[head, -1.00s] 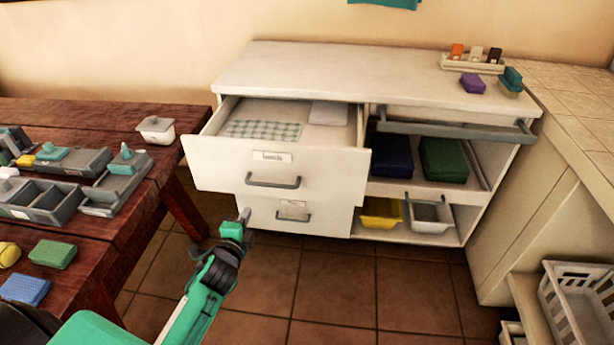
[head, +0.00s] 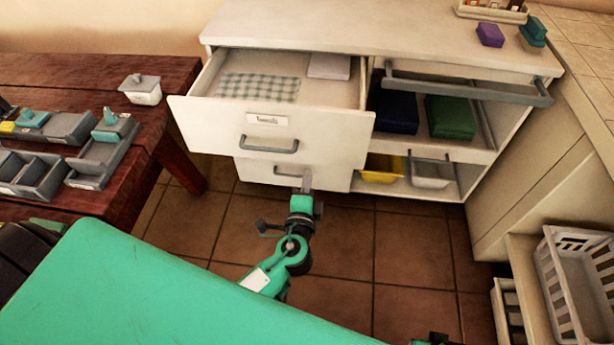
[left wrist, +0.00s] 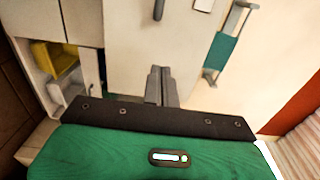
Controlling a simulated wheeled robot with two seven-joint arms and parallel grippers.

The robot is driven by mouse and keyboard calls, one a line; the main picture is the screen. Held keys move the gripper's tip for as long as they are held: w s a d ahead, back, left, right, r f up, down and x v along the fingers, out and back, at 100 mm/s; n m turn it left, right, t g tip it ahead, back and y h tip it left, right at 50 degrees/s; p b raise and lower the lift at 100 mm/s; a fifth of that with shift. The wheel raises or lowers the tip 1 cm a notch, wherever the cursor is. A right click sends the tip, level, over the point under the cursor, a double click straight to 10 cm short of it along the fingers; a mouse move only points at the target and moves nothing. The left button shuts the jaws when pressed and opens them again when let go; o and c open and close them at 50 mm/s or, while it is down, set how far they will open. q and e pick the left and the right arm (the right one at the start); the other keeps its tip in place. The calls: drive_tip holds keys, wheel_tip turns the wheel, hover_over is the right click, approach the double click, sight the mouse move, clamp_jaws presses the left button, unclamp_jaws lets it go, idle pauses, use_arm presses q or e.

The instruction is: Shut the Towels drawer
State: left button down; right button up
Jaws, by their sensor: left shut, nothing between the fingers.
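The Towels drawer (head: 215,125) is the upper left drawer of the white cabinet. It stands pulled out, with a label (head: 267,120) and a grey bar handle (head: 269,146) on its front. A checked cloth (head: 258,87) and a pale folded cloth (head: 329,66) lie inside. My left gripper (head: 307,183) is shut and empty, below and right of that handle, in front of the lower drawer (head: 262,172). I cannot tell whether it touches anything. In the left wrist view its closed fingers (left wrist: 160,86) point at a pale panel.
A dark wooden table (head: 110,70) with grey trays stands at the left. A yellow bin (head: 381,168) and a white bin (head: 432,172) sit low in the cabinet's right half. A white basket (head: 570,290) is at the lower right. Tiled floor is open before the cabinet.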

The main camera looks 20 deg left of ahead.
use_arm(q)
drive_tip(key=p, duration=0.1)
approach(314, 140)
drive_tip(key=x, duration=0.5)
drive_tip(key=shift+w+r, duration=0.1)
drive_tip(key=shift+r, duration=0.05)
drive_tip(key=shift+w+a, duration=0.2)
drive_tip(key=shift+w, duration=0.55)
use_arm(e)
drive_tip(key=f, duration=0.3)
drive_tip(key=shift+s+f, duration=0.1)
drive_tip(key=shift+s, duration=0.15)
